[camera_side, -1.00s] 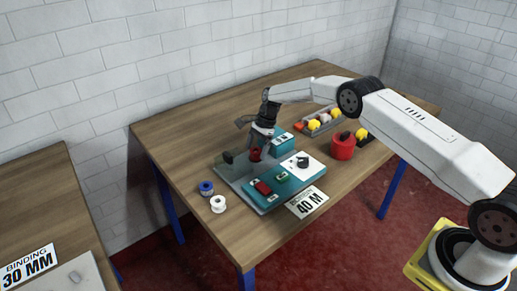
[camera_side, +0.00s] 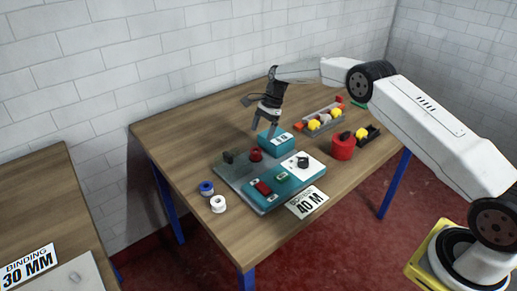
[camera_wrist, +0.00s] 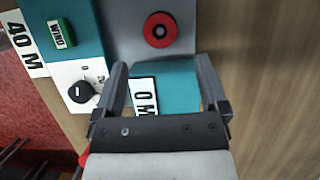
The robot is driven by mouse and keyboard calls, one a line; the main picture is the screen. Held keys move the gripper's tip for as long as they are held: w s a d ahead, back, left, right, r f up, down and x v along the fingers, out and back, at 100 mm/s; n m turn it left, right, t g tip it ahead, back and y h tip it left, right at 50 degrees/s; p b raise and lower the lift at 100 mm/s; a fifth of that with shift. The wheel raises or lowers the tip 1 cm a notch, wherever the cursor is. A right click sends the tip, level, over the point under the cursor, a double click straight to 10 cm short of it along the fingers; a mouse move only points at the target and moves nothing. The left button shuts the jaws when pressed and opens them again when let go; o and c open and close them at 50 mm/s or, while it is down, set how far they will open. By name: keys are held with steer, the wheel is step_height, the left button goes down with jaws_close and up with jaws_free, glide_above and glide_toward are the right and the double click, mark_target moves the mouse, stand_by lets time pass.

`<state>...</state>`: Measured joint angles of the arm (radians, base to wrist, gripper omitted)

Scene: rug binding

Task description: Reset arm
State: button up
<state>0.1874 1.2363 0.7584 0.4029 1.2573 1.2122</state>
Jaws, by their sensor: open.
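My gripper (camera_side: 263,132) is open and empty, pointing down above the back of the binding machine. In the wrist view my gripper (camera_wrist: 163,68) has its two fingers spread, with the teal block (camera_wrist: 182,82) visible between and below them. The machine (camera_side: 262,206) has a grey base, a teal front panel and a white panel with a black knob (camera_side: 302,162). A red round part (camera_side: 256,155) sits at its back; it also shows in the wrist view (camera_wrist: 160,30). The teal block (camera_side: 276,142) bears a white label.
A blue spool (camera_side: 206,188) and a white spool (camera_side: 218,204) stand left of the machine. A red pot (camera_side: 342,148) and a tray (camera_side: 311,131) with yellow and other coloured items are to the right. A "40 M" card (camera_side: 307,203) lies in front. The back left tabletop is clear.

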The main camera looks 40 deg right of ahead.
steer(key=shift+s+r, duration=0.1)
steer(key=s+a+r+n+t+h, duration=0.1)
steer(key=s+a+r+n+h, duration=0.1)
steer(key=s+r+n, duration=0.4)
steer(key=s+a+r+n+h, duration=0.1)
steer(key=s+n, duration=0.3)
steer(key=s, duration=0.5)
steer(key=s+a+n+t+h, duration=0.1)
steer(key=s+n, duration=0.6)
steer(key=s, duration=1.1)
steer(key=shift+s+a+r+n+t, duration=0.15)
steer(key=shift+s+a+n+t, duration=0.15)
steer(key=shift+s+a+n, duration=0.15)
steer(key=shift+w, duration=0.1)
